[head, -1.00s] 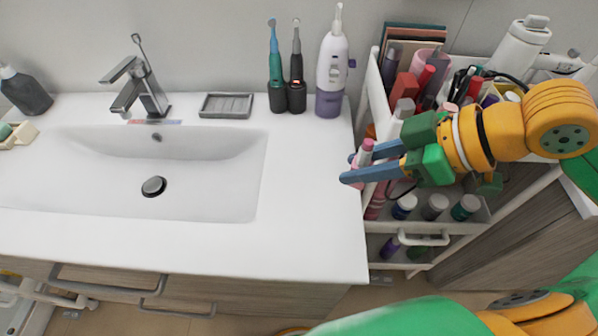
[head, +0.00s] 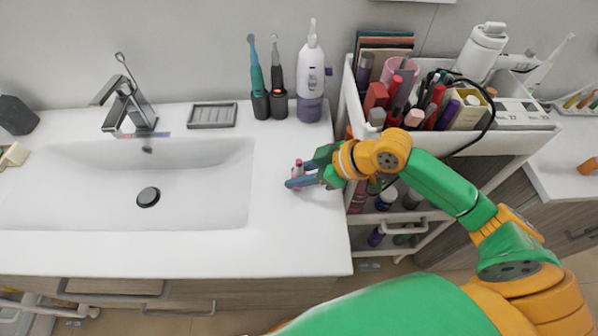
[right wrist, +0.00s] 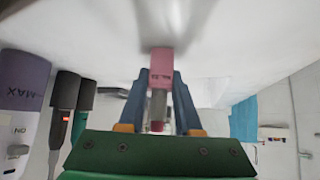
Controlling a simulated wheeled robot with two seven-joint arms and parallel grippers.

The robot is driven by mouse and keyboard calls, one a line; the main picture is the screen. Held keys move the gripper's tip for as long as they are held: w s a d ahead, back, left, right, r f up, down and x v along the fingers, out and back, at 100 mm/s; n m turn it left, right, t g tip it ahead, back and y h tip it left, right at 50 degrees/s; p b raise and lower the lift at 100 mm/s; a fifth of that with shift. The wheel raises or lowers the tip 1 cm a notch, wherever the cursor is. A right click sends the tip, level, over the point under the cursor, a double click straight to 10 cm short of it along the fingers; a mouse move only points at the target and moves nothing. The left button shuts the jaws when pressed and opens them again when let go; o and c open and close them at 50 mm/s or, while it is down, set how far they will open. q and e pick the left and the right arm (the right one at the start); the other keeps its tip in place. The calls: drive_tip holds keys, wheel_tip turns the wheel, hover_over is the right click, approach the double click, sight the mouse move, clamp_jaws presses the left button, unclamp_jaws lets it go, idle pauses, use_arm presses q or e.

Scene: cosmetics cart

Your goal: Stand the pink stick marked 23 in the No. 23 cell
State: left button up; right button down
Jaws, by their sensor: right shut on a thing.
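A small pink stick (head: 297,172) stands roughly upright over the white counter, right of the sink. My right gripper (head: 302,181) is shut on it, with a blue finger on each side. In the right wrist view the pink stick (right wrist: 161,68) sits between the fingertips (right wrist: 160,92); it bears small dark marks that I cannot read surely. I cannot tell whether its lower end touches the counter. A white block with printed labels (head: 520,112) is at the right of the cart top; its numbers are too small to read, so I cannot pick out the No. 23 cell.
The cart (head: 470,145) stands right of the counter, its top crowded with bottles, tubes and a black cable. Two toothbrushes in dark holders (head: 278,103) and a white and purple device (head: 311,80) stand at the counter's back. The counter's front right is clear.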

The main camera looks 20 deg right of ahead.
drive_tip(key=shift+f, duration=0.15)
drive_tip(key=c, duration=0.6)
unclamp_jaws()
